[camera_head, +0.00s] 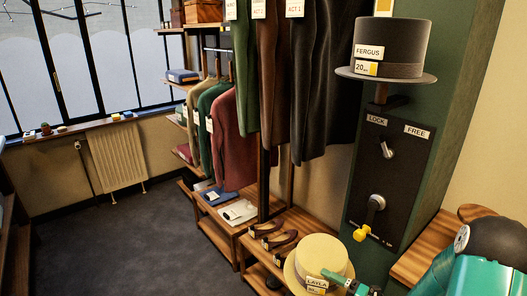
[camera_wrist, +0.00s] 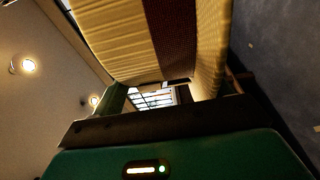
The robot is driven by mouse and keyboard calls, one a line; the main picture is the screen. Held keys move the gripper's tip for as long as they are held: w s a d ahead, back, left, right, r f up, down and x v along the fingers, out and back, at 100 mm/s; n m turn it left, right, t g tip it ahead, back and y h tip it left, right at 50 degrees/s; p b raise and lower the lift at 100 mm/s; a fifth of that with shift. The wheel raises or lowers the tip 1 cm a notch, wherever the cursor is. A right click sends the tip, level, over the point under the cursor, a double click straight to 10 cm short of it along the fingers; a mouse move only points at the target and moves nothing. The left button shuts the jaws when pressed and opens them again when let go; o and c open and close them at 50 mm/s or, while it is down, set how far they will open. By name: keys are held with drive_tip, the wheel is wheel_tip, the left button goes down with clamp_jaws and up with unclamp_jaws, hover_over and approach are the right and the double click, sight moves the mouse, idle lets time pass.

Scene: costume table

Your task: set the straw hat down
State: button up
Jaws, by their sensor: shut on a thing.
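The straw hat (camera_head: 322,250) is pale yellow and shows at the bottom of the head view, with a "LAYLA" tag on its front. My gripper (camera_head: 336,278) reaches in from the lower right and is shut on the hat. In the wrist view the straw hat (camera_wrist: 112,40) fills the upper middle, very close, with a dark brown band across its weave. My gripper's dark bar and green body fill the bottom of that view. The fingertips' exact grip is hard to see. I cannot tell whether the hat touches anything beneath it.
A low wooden bench (camera_head: 222,214) with folded clothes and brown sandals (camera_head: 275,238) stands left of the hat. A grey top hat (camera_head: 393,48) tagged "FERGUS" sits on a peg above a dark lock panel (camera_head: 388,180) with a yellow-tipped handle. Coats hang behind. The dark floor (camera_head: 120,240) at left is clear.

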sight(298, 276)
drive_tip(key=shift+n+g+y, duration=0.5)
drive_tip(key=shift+g, duration=0.1)
drive_tip(key=w+a+f, duration=0.2)
drive_tip(key=a, duration=0.1)
drive_tip(key=w+a+f, duration=0.1)
drive_tip(key=w, duration=0.1)
drive_tip(key=shift+a, duration=0.4)
drive_tip(key=shift+s+d, duration=0.1)
drive_tip(key=shift+s, duration=0.15)
drive_tip(key=shift+w+d+r, duration=0.1)
drive_tip(key=shift+r, duration=0.05)
